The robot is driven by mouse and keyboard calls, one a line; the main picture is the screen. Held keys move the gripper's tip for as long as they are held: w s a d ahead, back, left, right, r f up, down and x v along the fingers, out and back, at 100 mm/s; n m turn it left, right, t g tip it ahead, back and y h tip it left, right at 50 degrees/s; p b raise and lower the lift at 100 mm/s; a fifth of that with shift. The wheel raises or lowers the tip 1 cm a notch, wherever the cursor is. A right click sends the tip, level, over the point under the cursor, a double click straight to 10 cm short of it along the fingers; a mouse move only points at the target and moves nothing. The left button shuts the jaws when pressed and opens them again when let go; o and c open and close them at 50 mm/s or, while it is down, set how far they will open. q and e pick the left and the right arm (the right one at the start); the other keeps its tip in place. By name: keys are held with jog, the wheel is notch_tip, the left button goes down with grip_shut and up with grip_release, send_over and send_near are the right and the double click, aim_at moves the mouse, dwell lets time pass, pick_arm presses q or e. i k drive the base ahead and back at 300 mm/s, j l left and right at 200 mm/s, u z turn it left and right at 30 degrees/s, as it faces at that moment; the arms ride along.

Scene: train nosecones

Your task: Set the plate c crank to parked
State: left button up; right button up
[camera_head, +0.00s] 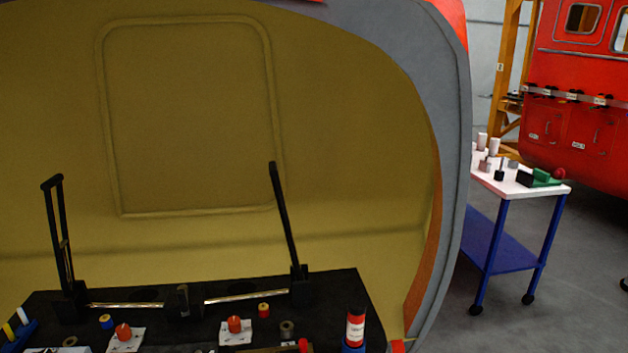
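Two white plates lie on a dark tabletop at the bottom of the head view. The left plate (112,347) carries an orange-red knob-like part (124,331). The right plate (242,338) carries a similar orange-red part (235,324). I cannot read any letters, so I cannot tell which plate, if either, is plate c, nor the setting of a crank. The left plate is partly cut off by the frame's lower edge. Neither of my grippers is in view.
The dark tabletop (335,290) bears two tall black uprights, left (60,235) and right (284,215), with shiny rods between their bases. A white-topped cart (512,183) and red train front (585,110) are beyond the shell.

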aim_at(183, 292)
jog(key=u, duration=1.7)
jog(key=j+z, duration=0.85)
jog(key=k+j+z, duration=0.1)
jog(key=j+z, duration=0.3)
jog(key=i+j, duration=0.15)
jog(key=j, duration=0.15)
jog(key=i+j, duration=0.15)
jog(key=j, duration=0.2)
